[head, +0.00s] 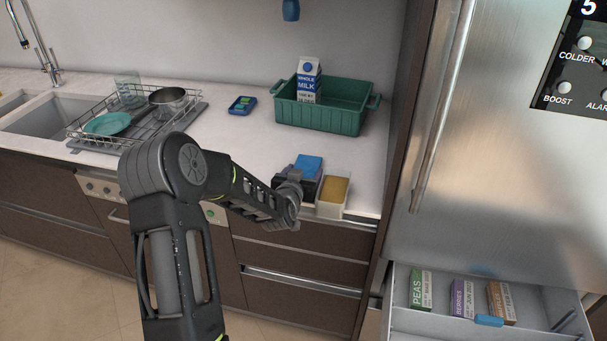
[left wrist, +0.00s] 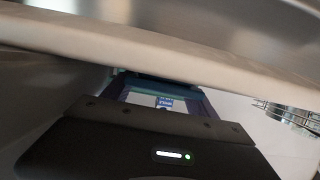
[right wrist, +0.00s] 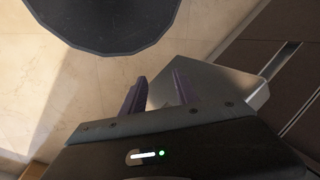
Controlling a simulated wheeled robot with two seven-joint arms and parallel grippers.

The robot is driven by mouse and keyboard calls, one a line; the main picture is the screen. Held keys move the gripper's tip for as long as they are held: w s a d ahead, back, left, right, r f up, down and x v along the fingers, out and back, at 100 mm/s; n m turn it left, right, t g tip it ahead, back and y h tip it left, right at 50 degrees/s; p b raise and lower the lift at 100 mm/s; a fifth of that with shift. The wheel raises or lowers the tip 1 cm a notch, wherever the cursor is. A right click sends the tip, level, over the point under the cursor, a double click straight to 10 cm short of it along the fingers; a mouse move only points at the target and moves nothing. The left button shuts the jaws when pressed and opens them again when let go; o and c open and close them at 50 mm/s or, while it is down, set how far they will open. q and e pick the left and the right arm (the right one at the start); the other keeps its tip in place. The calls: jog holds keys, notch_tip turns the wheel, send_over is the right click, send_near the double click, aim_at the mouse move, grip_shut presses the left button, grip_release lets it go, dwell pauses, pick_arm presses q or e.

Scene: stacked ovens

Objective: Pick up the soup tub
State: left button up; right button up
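An open pale tub with yellow-brown contents (head: 333,192) stands at the counter's front edge in the head view; I take it for the soup tub. My left gripper (head: 304,176) is just left of it, low over the counter edge. A blue-topped item (head: 309,164) shows at its fingers; whether they touch it is unclear. In the left wrist view my left gripper (left wrist: 163,86) has its purple fingers apart, with the milk carton (left wrist: 165,102) visible between them. A blurred pale band crosses close above. My right gripper (right wrist: 158,90) shows only in its wrist view, fingers apart and empty.
A green crate (head: 335,118) with a milk carton (head: 308,82) stands behind. A blue device (head: 242,105) and dish rack (head: 138,120) are to the left. The freezer drawer (head: 465,325) is open, holding several boxes. The fridge (head: 500,150) bounds the right side.

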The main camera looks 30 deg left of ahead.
pick_arm(q)
jog(key=shift+o, duration=0.6)
jog(key=shift+f, duration=0.2)
jog(key=shift+r, duration=0.1)
jog(key=shift+r+p, duration=0.25)
jog(key=shift+p, duration=0.2)
jog(key=shift+s+d+b, duration=0.1)
jog(key=shift+s+b, duration=0.2)
jog(key=shift+s, duration=0.1)
jog(key=b+v, duration=0.1)
jog(key=v, duration=1)
jog(key=shift+b, duration=0.35)
jog(key=shift+o, duration=0.4)
jog(key=shift+r, duration=0.15)
